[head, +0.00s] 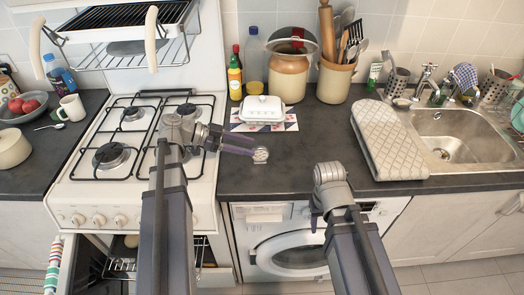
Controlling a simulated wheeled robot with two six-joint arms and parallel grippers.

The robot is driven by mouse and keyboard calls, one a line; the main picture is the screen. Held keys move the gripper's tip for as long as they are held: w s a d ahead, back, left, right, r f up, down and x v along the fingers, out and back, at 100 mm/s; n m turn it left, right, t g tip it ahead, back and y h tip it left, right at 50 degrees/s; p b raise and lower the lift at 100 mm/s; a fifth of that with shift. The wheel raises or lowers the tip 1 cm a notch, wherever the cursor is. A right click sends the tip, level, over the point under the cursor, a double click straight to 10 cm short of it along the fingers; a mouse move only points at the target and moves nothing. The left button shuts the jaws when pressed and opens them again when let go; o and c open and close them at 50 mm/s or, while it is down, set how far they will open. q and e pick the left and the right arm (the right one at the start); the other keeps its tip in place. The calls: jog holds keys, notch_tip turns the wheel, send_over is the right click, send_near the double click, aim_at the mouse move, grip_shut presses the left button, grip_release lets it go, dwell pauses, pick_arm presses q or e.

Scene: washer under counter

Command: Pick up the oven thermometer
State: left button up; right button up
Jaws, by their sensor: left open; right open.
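The oven thermometer (260,155) appears as a small round silvery dial at the front part of the dark counter, left of centre. My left gripper (240,147) reaches in from the left over the stove's right edge, with its fingers pointing right at the dial. It is open, and its fingertips are right beside the dial; I cannot tell whether they touch it. My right gripper (315,220) is open and points down in front of the counter edge, before the washing machine. Its fingers are mostly hidden by my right wrist.
Behind the thermometer, a white butter dish (263,110) stands on a patterned mat (290,124). A quilted pad (392,145) lies right, before the sink (460,135). The stove (95,190) is left, with its oven door open. The counter around the thermometer is clear.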

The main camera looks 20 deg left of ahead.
aim_at(268, 151)
pick_arm(q)
jog(key=shift+w, duration=0.15)
jog(key=shift+d, duration=0.1)
jog(key=shift+b+x, duration=0.5)
jog(key=shift+x, duration=0.65)
jog(key=shift+b+x, duration=0.95)
jog(key=shift+x, duration=1.75)
grip_shut()
